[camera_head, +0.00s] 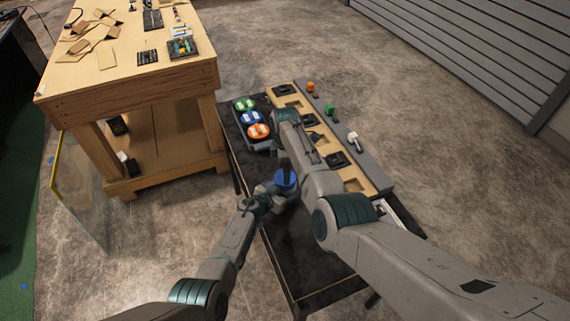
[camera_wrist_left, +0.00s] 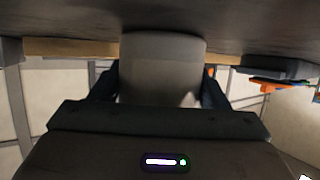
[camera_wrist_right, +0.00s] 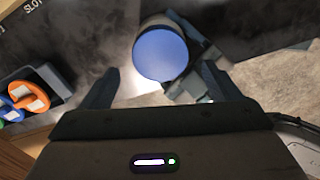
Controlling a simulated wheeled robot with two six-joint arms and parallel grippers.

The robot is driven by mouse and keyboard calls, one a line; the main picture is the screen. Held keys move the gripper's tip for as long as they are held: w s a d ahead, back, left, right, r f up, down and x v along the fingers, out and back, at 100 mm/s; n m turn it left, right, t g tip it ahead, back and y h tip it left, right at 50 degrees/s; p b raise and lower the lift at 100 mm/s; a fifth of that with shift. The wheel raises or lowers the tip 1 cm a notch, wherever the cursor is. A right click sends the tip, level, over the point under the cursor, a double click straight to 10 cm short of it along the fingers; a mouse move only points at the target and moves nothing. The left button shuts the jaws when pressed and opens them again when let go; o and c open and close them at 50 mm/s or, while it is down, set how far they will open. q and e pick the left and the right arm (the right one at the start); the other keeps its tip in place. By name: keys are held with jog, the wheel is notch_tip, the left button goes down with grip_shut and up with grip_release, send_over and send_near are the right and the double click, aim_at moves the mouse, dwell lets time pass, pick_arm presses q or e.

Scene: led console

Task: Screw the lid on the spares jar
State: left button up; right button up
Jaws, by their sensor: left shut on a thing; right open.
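The spares jar (camera_wrist_left: 162,62) shows as a grey cylinder between the fingers of my left gripper (camera_wrist_left: 160,82), which is shut on it. In the head view my left gripper (camera_head: 266,193) is beside the jar, low over the dark table. A round blue lid (camera_wrist_right: 160,54) covers the jar's top; it also shows in the head view (camera_head: 286,181). I cannot tell whether its thread is engaged. My right gripper (camera_wrist_right: 157,80) is open and points at the lid, its fingers apart on either side and not touching it. My right arm hides part of this area in the head view.
A holder with green (camera_head: 245,104), blue (camera_head: 251,118) and orange (camera_head: 258,131) round pieces stands at the table's left. A wooden console strip (camera_head: 352,176) and a grey strip with orange, green and white parts run along the right. The table's front (camera_head: 305,262) is clear.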

aim_at(285, 187)
jog(key=r+n, duration=0.1)
jog(key=n, duration=0.3)
jog(key=shift+r, duration=0.35)
jog(key=n, duration=0.2)
jog(key=r+n, duration=0.1)
jog(key=shift+r+n, duration=0.25)
jog(key=shift+n, duration=0.15)
jog(key=shift+f, duration=0.1)
jog(key=shift+f, duration=3.9)
jog(key=c, duration=1)
jog(key=m, duration=0.5)
jog(key=shift+m, duration=0.4)
jog(key=m, duration=0.4)
